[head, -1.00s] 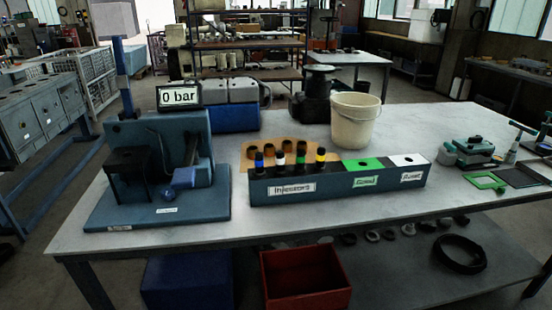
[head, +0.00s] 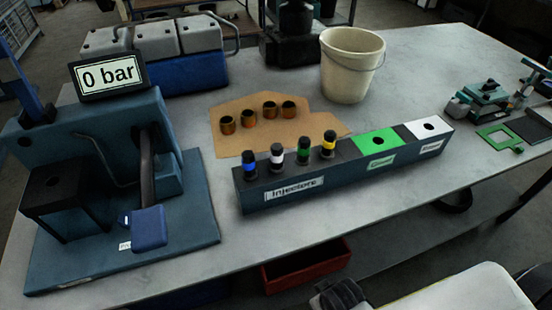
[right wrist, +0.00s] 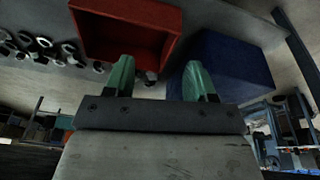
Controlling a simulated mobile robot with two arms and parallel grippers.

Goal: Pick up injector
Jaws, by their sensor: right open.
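Injectors with coloured bands stand upright in a row in the dark rack (head: 345,183) labelled Injectors: blue (head: 249,166), white (head: 277,158), green (head: 304,151) and yellow (head: 329,144). The rack's right part has a green section (head: 362,146) and a white section (head: 414,131), each with a hole. My right gripper (right wrist: 157,82) is open and empty in the right wrist view, with its green fingers apart. In the head view it shows only partly at the bottom edge, in front of the table and below the rack. My left gripper is out of view.
A test stand (head: 150,245) with a 0 bar display (head: 108,77) stands left of the rack. Behind the rack are brown cups on a tan sheet (head: 228,144) and a bucket (head: 350,70). A red bin (head: 305,268) and a blue bin (right wrist: 232,70) are below the tabletop.

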